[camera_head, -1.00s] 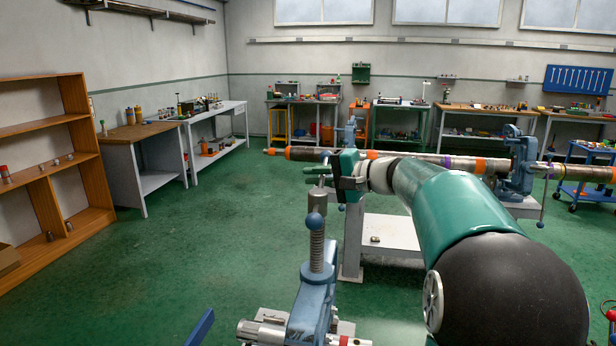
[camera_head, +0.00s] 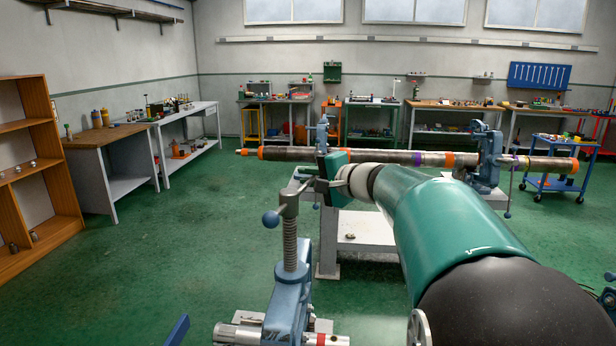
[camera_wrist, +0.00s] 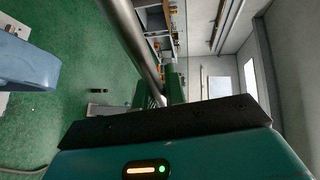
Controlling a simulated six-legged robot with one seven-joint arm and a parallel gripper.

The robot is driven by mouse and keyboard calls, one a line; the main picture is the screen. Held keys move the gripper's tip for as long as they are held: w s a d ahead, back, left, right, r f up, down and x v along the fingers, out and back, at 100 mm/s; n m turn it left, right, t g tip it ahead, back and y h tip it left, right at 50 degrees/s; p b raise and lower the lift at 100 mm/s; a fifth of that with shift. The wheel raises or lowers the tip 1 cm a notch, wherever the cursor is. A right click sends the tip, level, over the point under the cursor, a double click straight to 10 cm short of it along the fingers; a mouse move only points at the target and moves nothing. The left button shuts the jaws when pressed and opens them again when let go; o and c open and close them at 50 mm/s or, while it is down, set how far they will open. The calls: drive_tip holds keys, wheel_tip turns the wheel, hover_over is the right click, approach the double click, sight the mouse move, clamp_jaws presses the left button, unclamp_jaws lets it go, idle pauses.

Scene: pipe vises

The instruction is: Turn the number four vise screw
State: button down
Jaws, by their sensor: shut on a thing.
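A blue vise (camera_head: 285,312) stands in the near foreground, with an upright threaded screw (camera_head: 290,245). A grey handle bar with a ball end (camera_head: 270,219) crosses the screw's head (camera_head: 289,202). I see no number on the vise. My gripper (camera_head: 318,180), green and black, is shut on the far end of the handle bar, up and right of the screw head. The fingertips are small and partly hidden here. In the wrist view a long grey bar (camera_wrist: 138,42) runs down to the gripper's dark edge, and a blue part (camera_wrist: 28,62) shows at left.
Behind my gripper, a long banded pipe (camera_head: 390,157) lies across other blue vises (camera_head: 487,158) on a pale bench (camera_head: 329,240). A wooden shelf (camera_head: 45,160) and workbenches (camera_head: 110,170) line the left. Green floor (camera_head: 170,240) is open left of the vise.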

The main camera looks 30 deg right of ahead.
drive_tip(key=shift+d+r, duration=0.1)
drive_tip(key=shift+r, duration=0.05)
drive_tip(key=c, duration=1.5)
unclamp_jaws()
drive_tip(key=shift+o, duration=0.2)
drive_tip(key=shift+s, duration=0.1)
drive_tip(key=v, duration=1.3)
drive_tip(key=shift+s+d, duration=0.15)
drive_tip(key=shift+s, duration=0.15)
